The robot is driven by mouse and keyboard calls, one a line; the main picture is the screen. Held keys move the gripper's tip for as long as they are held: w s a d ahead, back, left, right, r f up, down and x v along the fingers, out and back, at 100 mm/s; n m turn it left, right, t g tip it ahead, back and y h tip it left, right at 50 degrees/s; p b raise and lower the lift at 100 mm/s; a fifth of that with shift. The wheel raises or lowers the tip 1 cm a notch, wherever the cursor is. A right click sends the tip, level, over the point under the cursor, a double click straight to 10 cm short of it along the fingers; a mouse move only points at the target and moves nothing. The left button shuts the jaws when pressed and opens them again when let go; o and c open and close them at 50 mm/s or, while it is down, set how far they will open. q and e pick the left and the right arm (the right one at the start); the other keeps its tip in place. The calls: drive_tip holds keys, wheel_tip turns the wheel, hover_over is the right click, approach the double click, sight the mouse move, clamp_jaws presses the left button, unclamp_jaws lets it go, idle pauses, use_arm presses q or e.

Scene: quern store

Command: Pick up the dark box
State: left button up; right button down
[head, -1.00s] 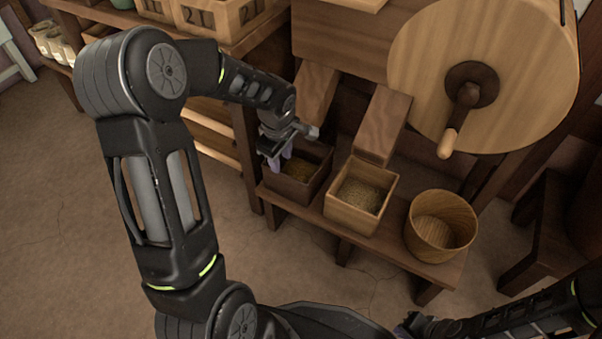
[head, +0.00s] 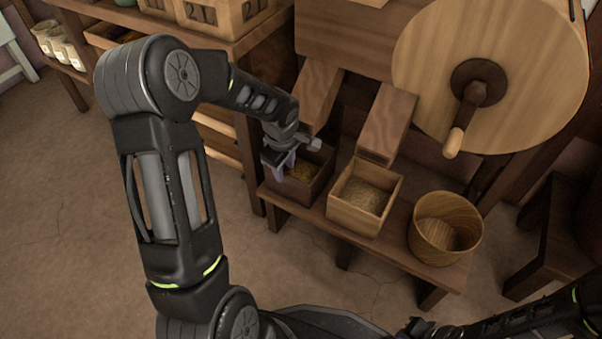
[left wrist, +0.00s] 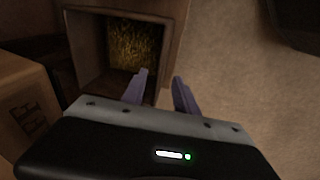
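The dark box (head: 290,192) is an open brown box with yellowish grain in it, at the left end of the low bench. In the left wrist view, the dark box (left wrist: 86,52) is at upper centre. My left gripper (head: 285,167) is open and empty, over the box's near left side. In the left wrist view, one finger of my left gripper (left wrist: 160,92) overlaps the box's wall and the other lies to the right, over the floor. I cannot tell whether either touches. My right gripper (head: 430,328) is partly visible at the bottom edge, its fingers unclear.
A lighter box of grain (head: 352,213) stands close to the right on the bench (head: 388,247). A round wooden tub (head: 430,250) stands further right. Wooden chutes (head: 388,120) slope down above the boxes. A shelf (head: 245,45) stands behind my left arm.

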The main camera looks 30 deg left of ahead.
sight(285, 174)
use_arm(q)
drive_tip(key=f, duration=0.3)
drive_tip(key=shift+w+a+b, duration=0.15)
drive_tip(key=shift+w+b, duration=0.05)
drive_tip(key=shift+b, duration=0.2)
clamp_jaws()
idle(0.3)
drive_tip(key=shift+r, duration=0.1)
